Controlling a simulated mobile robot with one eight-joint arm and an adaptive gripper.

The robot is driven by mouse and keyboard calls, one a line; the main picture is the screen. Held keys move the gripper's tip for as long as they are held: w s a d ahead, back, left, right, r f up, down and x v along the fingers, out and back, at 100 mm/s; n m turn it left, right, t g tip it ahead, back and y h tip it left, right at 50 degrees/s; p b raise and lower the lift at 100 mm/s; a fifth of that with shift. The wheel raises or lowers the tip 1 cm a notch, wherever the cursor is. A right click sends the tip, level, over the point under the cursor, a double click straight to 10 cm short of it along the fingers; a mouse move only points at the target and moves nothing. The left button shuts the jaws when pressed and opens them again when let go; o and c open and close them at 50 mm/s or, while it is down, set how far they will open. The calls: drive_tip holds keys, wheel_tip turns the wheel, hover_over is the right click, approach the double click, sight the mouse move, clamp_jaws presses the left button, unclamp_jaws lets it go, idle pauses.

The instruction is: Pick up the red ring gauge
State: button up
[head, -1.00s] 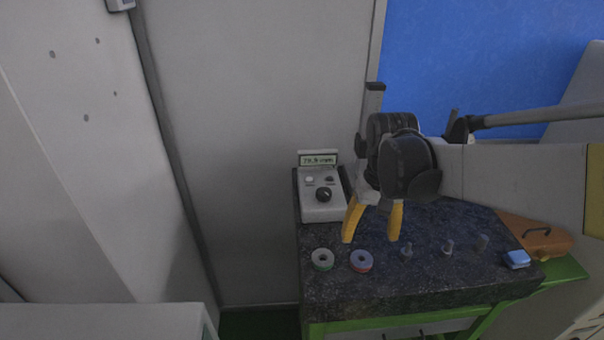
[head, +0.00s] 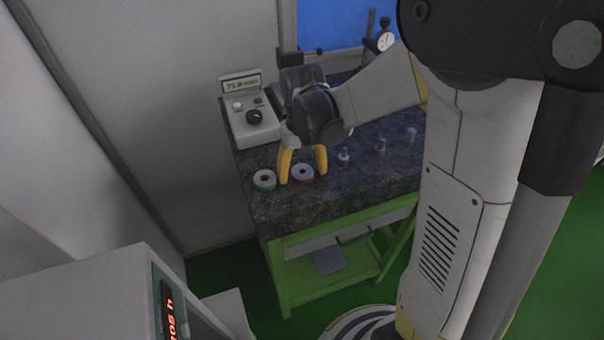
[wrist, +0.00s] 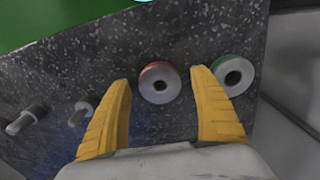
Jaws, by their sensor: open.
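The red ring gauge (head: 302,174) lies on the dark speckled granite top, with a grey upper face and a dark centre hole. In the wrist view its red rim shows at the edge of the ring (wrist: 159,83), which sits between the two yellow fingertips, slightly beyond them. My gripper (head: 303,178) is open, its fingers pointing down on either side of the ring, with nothing held. A green-rimmed ring gauge (head: 264,180) lies to the left of it; in the wrist view this ring (wrist: 234,75) is just outside the right finger.
A grey gauge box (head: 250,120) with a display stands behind on the left. A dial indicator stand (head: 384,41) is at the back. A white cabinet (head: 95,300) is front left.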

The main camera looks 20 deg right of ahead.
drive_tip(key=shift+c, duration=0.2)
drive_tip(key=c, duration=1.4)
drive_tip(key=shift+r, duration=0.1)
drive_tip(key=shift+c, duration=0.2)
